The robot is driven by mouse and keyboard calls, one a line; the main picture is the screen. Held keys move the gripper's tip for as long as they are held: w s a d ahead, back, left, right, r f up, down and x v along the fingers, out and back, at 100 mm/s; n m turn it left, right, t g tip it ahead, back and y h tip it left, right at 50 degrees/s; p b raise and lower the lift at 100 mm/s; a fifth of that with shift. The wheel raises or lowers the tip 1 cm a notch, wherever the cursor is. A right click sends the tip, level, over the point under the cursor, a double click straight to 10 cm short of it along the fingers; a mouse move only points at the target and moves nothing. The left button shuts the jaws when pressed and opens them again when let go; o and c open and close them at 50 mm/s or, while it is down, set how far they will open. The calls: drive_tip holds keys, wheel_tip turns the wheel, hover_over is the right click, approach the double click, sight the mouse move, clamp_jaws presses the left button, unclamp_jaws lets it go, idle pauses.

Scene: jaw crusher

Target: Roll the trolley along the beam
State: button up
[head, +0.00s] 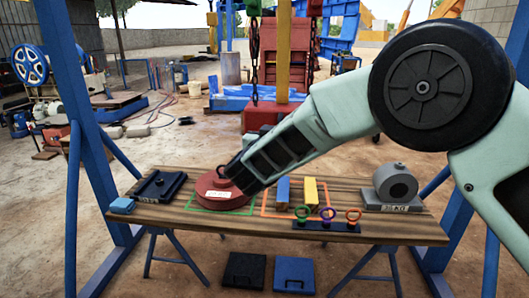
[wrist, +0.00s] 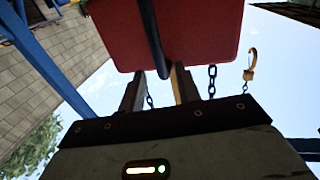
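My gripper (head: 238,176) reaches down-left in the head view, its dark tip over a round red weight (head: 213,193) with a white label. In the wrist view the two dark fingers (wrist: 158,86) stand apart with a gap between them. A dark loop (wrist: 155,40) runs from a red body (wrist: 200,35) to between the finger ends. I cannot tell whether that body is the round weight or whether the fingers touch the loop. No trolley or overhead beam can be made out with certainty.
A wooden table (head: 400,229) holds a blue block, a yellow block, coloured eyebolts (head: 327,214) and a grey weight (head: 395,187). Blue posts (head: 85,110) stand at both sides.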

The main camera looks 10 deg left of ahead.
drive_tip(key=s+a+b, duration=0.1)
drive_tip(key=s+a, duration=0.1)
drive_tip(key=s, duration=1)
drive_tip(key=shift+s+b, duration=0.25)
drive_tip(key=shift+b, duration=0.15)
drive_tip(key=shift+r, duration=0.1)
drive_tip(key=s+n+g+y+p, duration=0.2)
drive_tip(key=s+n+g+y, duration=0.5)
drive_tip(key=s+g+y, duration=0.3)
drive_tip(key=s+d+f+n+g+h, duration=0.1)
drive_tip(key=s+d+f+g+h, duration=0.2)
drive_tip(key=s+d, duration=0.7)
drive_tip(key=s+d+f+n+g+h+p, duration=0.1)
drive_tip(key=s+d+f+g+h, duration=0.2)
drive_tip(key=s+d, duration=0.8)
drive_tip(key=shift+s+d+g+h, duration=0.3)
drive_tip(key=shift+d+g, duration=0.6)
drive_tip(key=shift+d, duration=0.1)
